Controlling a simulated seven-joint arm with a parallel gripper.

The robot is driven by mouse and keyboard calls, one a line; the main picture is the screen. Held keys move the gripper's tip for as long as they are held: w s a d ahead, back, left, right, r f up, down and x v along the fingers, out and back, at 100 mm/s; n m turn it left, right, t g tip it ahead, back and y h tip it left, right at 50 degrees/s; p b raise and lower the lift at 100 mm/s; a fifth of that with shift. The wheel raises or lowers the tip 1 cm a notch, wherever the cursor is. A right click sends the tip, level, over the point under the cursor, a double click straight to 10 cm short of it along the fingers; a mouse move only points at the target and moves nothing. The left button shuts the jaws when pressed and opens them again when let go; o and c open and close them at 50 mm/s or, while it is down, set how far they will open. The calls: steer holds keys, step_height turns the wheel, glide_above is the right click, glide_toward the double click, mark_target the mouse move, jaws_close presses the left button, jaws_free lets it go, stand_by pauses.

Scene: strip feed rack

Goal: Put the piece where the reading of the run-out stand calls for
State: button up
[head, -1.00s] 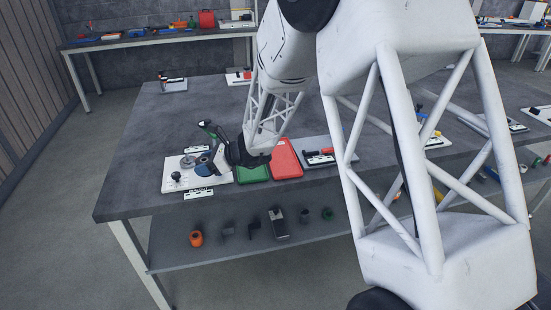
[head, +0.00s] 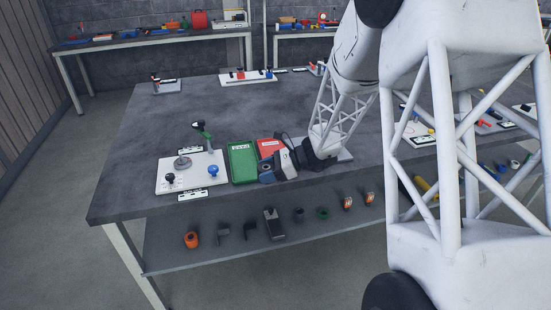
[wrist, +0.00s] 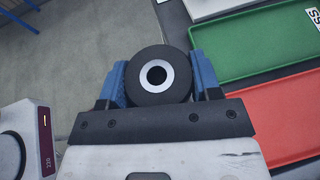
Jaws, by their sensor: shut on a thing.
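My gripper (wrist: 153,78) is shut on a black round piece (wrist: 175,92) with a pale ring around its centre hole. In the head view my gripper (head: 268,173) is low over the front part of the red tray (head: 267,144); the piece is hard to make out there. The green tray (head: 242,162), with a white label at its back, lies to the left and looks empty.
A shelf (head: 160,258) below the table's front edge holds several small parts. The table behind the trays is mostly clear.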

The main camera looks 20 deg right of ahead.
steer(key=s+d, duration=0.4)
steer(key=d, duration=0.2)
steer(key=shift+d+f+g, duration=0.2)
steer(key=shift+g, duration=0.1)
steer(key=shift+w, duration=0.15)
steer(key=w, duration=0.5)
steer(key=w+d+f, duration=0.1)
steer(key=w, duration=0.9)
steer(key=shift+w+d+f, duration=0.2)
steer(key=shift+w+f, duration=0.05)
steer(key=shift+w, duration=0.15)
steer(key=shift+f, duration=1.75)
steer(key=shift+f, duration=0.15)
steer(key=o, duration=1.1)
steer(key=shift+c, duration=0.2)
